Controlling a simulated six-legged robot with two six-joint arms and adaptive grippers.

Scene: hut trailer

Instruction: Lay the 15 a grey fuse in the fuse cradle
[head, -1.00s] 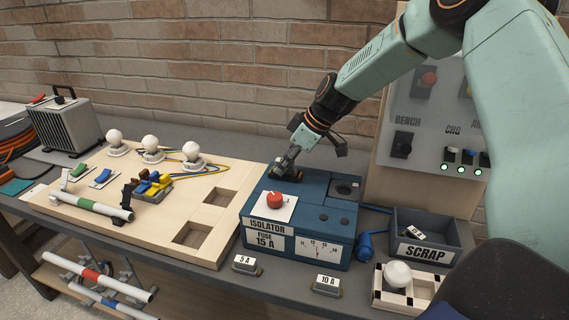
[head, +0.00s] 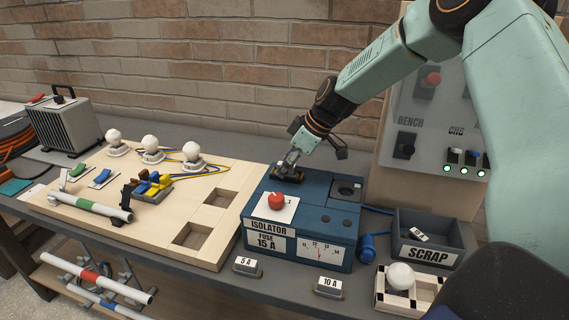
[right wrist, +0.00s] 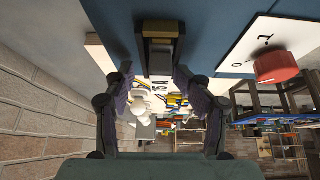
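The fuse cradle (head: 287,176) is a dark fitting on the left of the blue isolator box's top (head: 318,193). My right gripper (head: 290,163) points down at it from above and hides part of it. In the right wrist view the two fingers (right wrist: 157,76) stand apart, with a gap on each side. Between and beyond them is a dark block with a brass-coloured band (right wrist: 160,38), and small dark lettering shows below it. I cannot clearly separate the grey 15 A fuse from the cradle here. My left gripper is not in view.
A red knob (head: 276,201) stands close in front of the cradle. Grey fuses marked 5 A (head: 248,267) and 10 A (head: 328,287) lie at the bench's front. The scrap bin (head: 430,254) is to the right, the wooden board with bulbs (head: 120,186) to the left.

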